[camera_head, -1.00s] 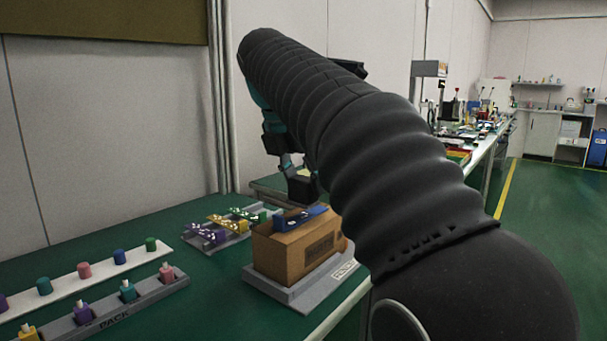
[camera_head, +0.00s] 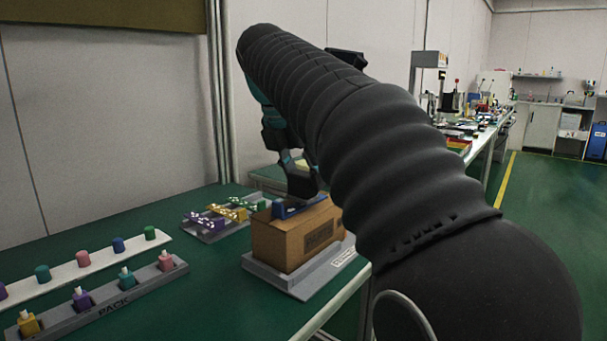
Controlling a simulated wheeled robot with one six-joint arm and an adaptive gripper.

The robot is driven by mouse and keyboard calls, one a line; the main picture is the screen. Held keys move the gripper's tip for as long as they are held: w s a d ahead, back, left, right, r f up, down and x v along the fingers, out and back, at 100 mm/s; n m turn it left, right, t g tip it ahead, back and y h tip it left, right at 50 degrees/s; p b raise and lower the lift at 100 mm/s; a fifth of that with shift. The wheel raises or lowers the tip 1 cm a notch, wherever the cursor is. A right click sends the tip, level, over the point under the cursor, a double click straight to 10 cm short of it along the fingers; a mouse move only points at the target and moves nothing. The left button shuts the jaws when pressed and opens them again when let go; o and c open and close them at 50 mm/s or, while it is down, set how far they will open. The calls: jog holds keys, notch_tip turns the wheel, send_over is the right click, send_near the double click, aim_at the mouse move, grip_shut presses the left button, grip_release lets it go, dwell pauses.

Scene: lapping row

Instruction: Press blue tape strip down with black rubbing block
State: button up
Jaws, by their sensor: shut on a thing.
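The blue tape strip (camera_head: 285,211) lies along the top of a brown cardboard box (camera_head: 279,241). My gripper (camera_head: 303,186) is over the strip, shut on a dark piece that looks like the black rubbing block (camera_head: 304,189). The block is at the strip, over its middle to far part. I cannot tell whether it touches the tape. My arm hides part of the gripper and the right side of the box.
The box stands on a grey base plate (camera_head: 267,277) with a label. Behind it a grey tray (camera_head: 212,236) holds purple, yellow and green parts. At left are a grey PACK rack (camera_head: 144,286) and a white strip (camera_head: 101,264) with coloured bottles. Green table is clear between them.

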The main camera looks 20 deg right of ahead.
jog(key=shift+f, duration=0.55)
dwell(0.9)
jog(key=shift+r, duration=0.15)
notch_tip(320, 180, up, 5)
jog(key=p, duration=0.5)
jog(key=shift+r, duration=0.9)
